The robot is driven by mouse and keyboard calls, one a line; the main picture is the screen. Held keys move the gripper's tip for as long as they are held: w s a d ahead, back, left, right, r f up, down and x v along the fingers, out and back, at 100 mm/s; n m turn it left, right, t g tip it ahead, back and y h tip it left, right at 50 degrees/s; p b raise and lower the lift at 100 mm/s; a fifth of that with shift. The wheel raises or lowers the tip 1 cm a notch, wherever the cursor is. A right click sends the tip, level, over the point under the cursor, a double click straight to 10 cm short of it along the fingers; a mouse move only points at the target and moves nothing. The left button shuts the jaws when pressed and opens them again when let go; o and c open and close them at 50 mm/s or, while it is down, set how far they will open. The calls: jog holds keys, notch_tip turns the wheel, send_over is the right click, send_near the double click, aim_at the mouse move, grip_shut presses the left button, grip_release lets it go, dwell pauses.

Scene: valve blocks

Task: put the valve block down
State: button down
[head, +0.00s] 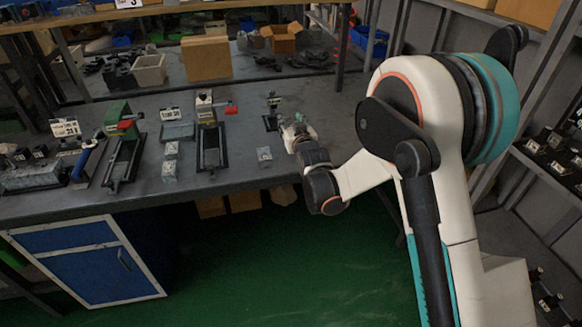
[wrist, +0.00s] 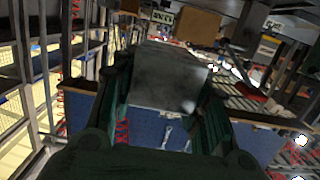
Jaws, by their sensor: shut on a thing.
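In the wrist view a grey, box-shaped valve block (wrist: 170,78) sits between the two dark green fingers of my gripper (wrist: 163,98), which is shut on it. In the head view my gripper (head: 296,132) is over the right part of the grey workbench (head: 235,178). The held block is small and hard to make out there. I cannot tell whether its underside touches the bench.
Small grey blocks (head: 168,171) and (head: 264,155) stand on the bench left of my gripper. A dark stand (head: 271,112) is close behind it. A vise with a red part (head: 209,130) is further left.

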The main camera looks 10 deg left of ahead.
aim_at(291, 170)
notch_tip(291, 170, down, 16)
jog(key=b, duration=0.5)
jog(key=shift+f, duration=0.2)
jog(key=c, duration=0.9)
grip_release()
jog(key=shift+c, duration=0.2)
